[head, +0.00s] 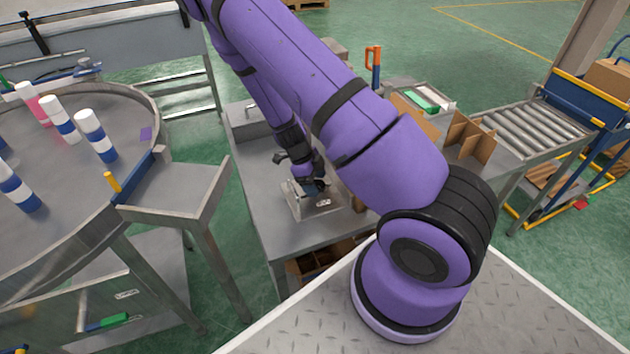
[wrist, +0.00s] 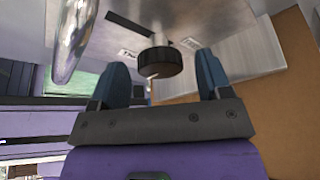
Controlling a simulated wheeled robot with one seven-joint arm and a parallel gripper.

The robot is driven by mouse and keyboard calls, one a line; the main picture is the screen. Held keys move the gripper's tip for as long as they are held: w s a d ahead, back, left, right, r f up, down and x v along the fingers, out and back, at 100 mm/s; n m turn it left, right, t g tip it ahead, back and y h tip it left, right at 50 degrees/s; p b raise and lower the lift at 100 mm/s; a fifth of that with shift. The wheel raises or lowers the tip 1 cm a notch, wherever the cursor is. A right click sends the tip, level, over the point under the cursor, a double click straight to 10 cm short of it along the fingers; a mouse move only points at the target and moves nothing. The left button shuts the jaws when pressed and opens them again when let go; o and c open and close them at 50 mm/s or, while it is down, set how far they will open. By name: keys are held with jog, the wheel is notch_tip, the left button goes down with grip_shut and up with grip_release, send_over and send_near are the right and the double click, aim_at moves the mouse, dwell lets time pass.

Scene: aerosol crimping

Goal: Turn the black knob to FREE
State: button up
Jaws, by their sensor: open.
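The black knob (wrist: 160,63) shows in the wrist view on the underside or face of a grey metal fixture (wrist: 195,14). A pointer-like metal stem joins the knob to the fixture. Small white labels sit on either side, one at left (wrist: 128,54) and one at right (wrist: 191,43); their words are too small to read. My gripper (wrist: 162,66) is open, with one blue finger on each side of the knob and visible gaps to it. In the head view my gripper (head: 314,186) is at the fixture (head: 299,207) on the bench; the knob is hidden there.
The grey bench (head: 285,240) has free room in front of the fixture. Cardboard dividers (head: 470,135) and a tray (head: 425,97) stand to the right. A round table (head: 60,215) with several striped cans is at left. A shiny metal cylinder (wrist: 73,38) is near the left finger.

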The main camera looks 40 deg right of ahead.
jog(key=c, duration=0.9)
jog(key=shift+n, duration=0.4)
jog(key=n+t+h, duration=0.1)
jog(key=n, duration=0.2)
jog(key=shift+s+a+n, duration=0.1)
jog(key=shift+n, duration=0.3)
jog(key=n+t, duration=0.1)
jog(key=n, duration=0.1)
jog(key=n+t, duration=0.1)
jog(key=n, duration=0.1)
jog(key=shift+s+h, duration=0.15)
jog(key=shift+h, duration=0.25)
jog(key=n+t, duration=0.1)
jog(key=n, duration=0.4)
jog(key=shift+s+t, duration=0.15)
jog(key=shift+t, duration=0.25)
jog(key=n, duration=0.2)
jog(key=n+t, duration=0.1)
jog(key=n, duration=0.1)
jog(key=shift+s+t+y, duration=0.15)
jog(key=shift+t+y, duration=0.15)
jog(key=shift+n, duration=0.3)
